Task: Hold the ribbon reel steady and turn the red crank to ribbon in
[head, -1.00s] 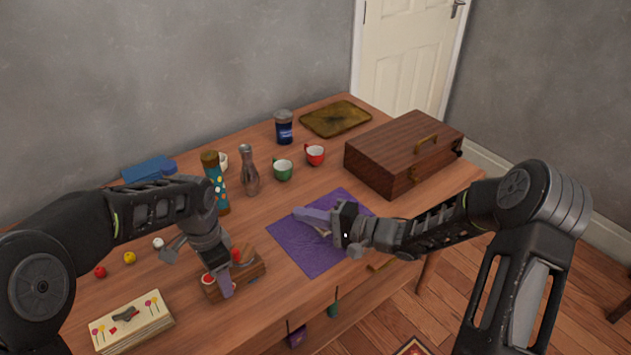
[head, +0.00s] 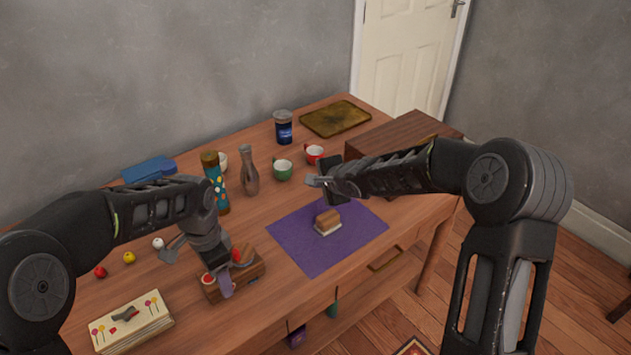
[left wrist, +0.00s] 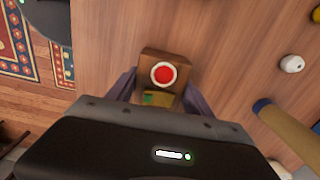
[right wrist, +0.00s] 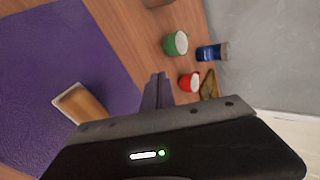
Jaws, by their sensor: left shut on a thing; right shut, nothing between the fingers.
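The ribbon reel is a small wooden block (head: 254,273) at the table's front left. A red round part with a pale ring (head: 208,279) is at its left end; this part faces the camera in the left wrist view (left wrist: 163,74). Another reddish part (head: 240,256) shows behind my fingers; I cannot tell which is the crank. My left gripper (head: 227,285) is shut on the reel, its fingers on either side of the block (left wrist: 160,56). My right gripper (head: 318,182) is shut and empty, above the table behind the purple mat; its fingers meet in its wrist view (right wrist: 157,90).
A small brown-topped block on a pale base (head: 328,222) sits on the purple mat (head: 300,255). Green (head: 283,170) and red (head: 314,154) cups and a metallic bottle (head: 250,172) stand behind. A wooden case (head: 400,133) is at right, a booklet (head: 132,321) at front left.

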